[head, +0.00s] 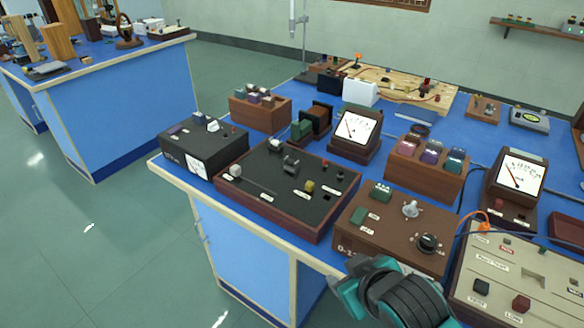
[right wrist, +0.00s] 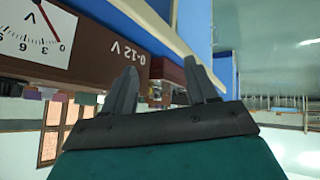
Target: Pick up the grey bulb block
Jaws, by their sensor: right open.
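I cannot single out the grey bulb block with certainty. A small grey block (head: 290,164) sits on the dark circuit board (head: 262,180). A wooden rack (head: 258,118) behind it holds several small blocks, some purple and some greyish. My right gripper (right wrist: 160,82) is open, with nothing held between its fingers. In the head view my right gripper (head: 352,284) is at the bench's front edge, before the brown 0-12 V box (head: 375,238), well apart from the rack and the grey block. My left gripper is out of view.
A black meter box (head: 203,146) is at the board's left, and a beige panel (head: 515,282) at the right. Meters and a brown lamp rack (head: 425,177) crowd the bench behind. Floor (head: 110,240) is clear at left.

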